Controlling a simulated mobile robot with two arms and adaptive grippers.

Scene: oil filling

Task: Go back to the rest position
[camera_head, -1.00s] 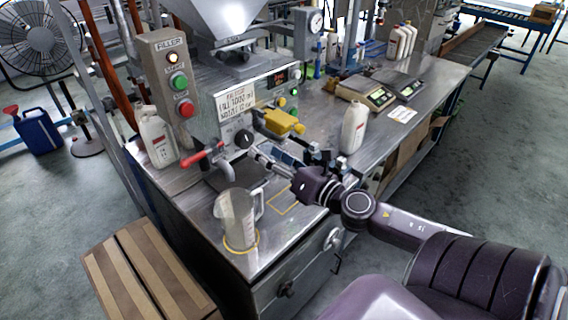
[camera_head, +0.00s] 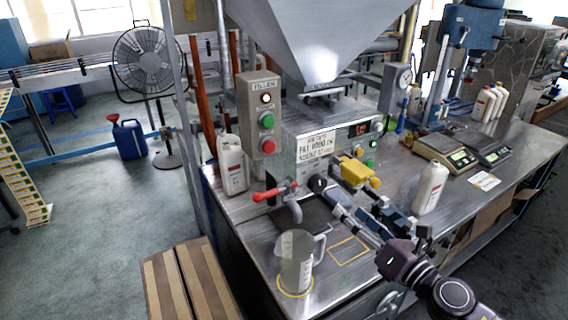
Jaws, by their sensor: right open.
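My right gripper (camera_head: 338,200) reaches in from the lower right, over the steel bench (camera_head: 335,295). It is open, with nothing seen in it. Its tips are in front of the filling machine (camera_head: 305,165), just right of the black dial (camera_head: 317,183) and below the yellow part (camera_head: 358,173); whether they touch it I cannot tell. A clear measuring jug (camera_head: 295,262) stands upright inside a yellow ring on the bench, left of the gripper. My left gripper is out of view.
A red-handled tap (camera_head: 275,192) sits above the jug. A white bottle (camera_head: 429,189) stands right of my gripper, near scales (camera_head: 446,152). Another white bottle (camera_head: 232,166) stands at the left.

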